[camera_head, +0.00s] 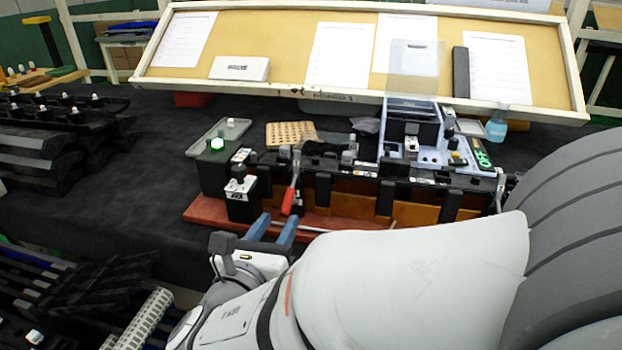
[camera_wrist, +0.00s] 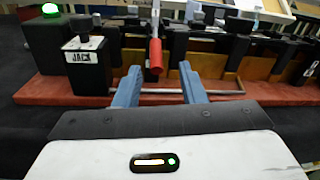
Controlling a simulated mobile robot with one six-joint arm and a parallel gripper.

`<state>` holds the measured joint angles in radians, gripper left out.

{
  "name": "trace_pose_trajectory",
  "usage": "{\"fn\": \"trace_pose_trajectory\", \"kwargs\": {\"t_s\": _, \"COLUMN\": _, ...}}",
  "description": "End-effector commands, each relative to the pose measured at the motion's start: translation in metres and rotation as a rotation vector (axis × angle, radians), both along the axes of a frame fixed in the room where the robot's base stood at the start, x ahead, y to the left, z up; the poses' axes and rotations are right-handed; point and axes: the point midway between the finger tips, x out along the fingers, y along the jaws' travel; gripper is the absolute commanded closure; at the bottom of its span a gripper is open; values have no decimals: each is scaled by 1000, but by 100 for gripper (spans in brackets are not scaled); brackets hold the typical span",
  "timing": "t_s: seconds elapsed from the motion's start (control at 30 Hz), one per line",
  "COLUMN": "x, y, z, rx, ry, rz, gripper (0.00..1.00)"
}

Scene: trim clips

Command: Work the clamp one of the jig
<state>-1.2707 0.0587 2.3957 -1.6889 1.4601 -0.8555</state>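The jig is a row of black blocks with orange-brown panels (camera_wrist: 205,62) on a red base (camera_head: 205,211). A clamp with a red handle (camera_head: 288,201) stands at its left part. In the wrist view the handle (camera_wrist: 155,56) hangs down from a metal lever. My gripper (camera_head: 272,222) has two blue fingers and is open and empty in front of the jig. In the wrist view the handle stands just beyond and between the fingertips (camera_wrist: 158,72), with no visible contact. A second metal clamp (camera_head: 499,190) shows at the jig's right end, partly hidden by my arm.
A black block labelled JACK (camera_wrist: 84,62) stands left of the handle. A thin rod (camera_wrist: 190,92) lies on the base beyond the fingers.

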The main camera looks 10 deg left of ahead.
Motion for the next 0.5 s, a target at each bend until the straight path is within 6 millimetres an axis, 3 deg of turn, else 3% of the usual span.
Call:
{"fn": "trace_pose_trajectory", "kwargs": {"t_s": 0.17, "x": 9, "y": 3, "z": 0, "rx": -15, "ry": -12, "rz": 13, "gripper": 63}}
{"fn": "trace_pose_trajectory", "kwargs": {"t_s": 0.5, "x": 62, "y": -9, "z": 0, "rx": -13, "ry": -10, "rz": -3, "gripper": 63}}
